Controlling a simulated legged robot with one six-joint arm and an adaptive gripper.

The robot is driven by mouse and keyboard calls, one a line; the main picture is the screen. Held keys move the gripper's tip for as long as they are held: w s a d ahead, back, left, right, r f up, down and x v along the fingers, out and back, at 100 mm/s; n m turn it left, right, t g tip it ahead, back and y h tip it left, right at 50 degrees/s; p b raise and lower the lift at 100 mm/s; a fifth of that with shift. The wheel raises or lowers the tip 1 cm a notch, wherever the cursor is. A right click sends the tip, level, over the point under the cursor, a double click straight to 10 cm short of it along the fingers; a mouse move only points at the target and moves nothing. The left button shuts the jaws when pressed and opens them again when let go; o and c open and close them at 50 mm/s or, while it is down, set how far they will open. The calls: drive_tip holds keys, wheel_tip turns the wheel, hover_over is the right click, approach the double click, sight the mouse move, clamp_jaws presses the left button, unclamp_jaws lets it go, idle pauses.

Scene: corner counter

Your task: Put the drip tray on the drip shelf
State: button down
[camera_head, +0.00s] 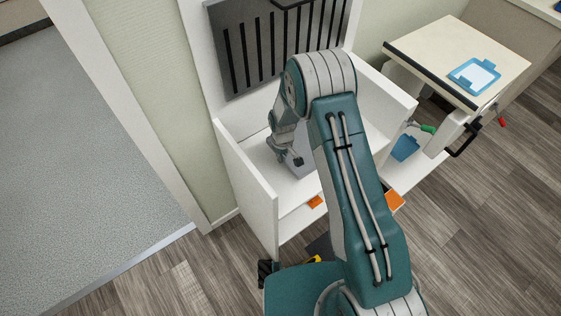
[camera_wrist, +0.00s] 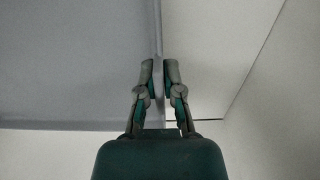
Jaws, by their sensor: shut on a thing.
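My gripper (camera_wrist: 159,75) is shut on the rim of a grey, flat-faced piece, which I take to be the drip tray (camera_wrist: 70,65). The tray fills the left of the wrist view, and its rim passes between the fingertips. In the head view my gripper (camera_head: 287,160) is low inside a white open unit, with part of the grey tray (camera_head: 300,167) just beside it. My arm hides much of the tray. A white shelf surface (camera_head: 258,152) lies beneath; I cannot tell whether the tray touches it, or whether this is the drip shelf.
A dark slotted panel (camera_head: 240,65) stands at the unit's back. White side walls (camera_head: 247,187) flank the space. Orange items (camera_head: 395,201) lie lower down. At right are a cream-topped table (camera_head: 440,50) with a blue-framed item (camera_head: 474,76) and a blue dustpan-like item (camera_head: 405,147).

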sight(281, 166)
drive_tip(key=shift+a+f, duration=0.15)
drive_tip(key=shift+f, duration=0.7)
drive_tip(key=shift+a+f, duration=0.15)
drive_tip(key=shift+f, duration=0.8)
drive_tip(key=c, duration=0.8)
unclamp_jaws()
drive_tip(key=shift+d, duration=0.1)
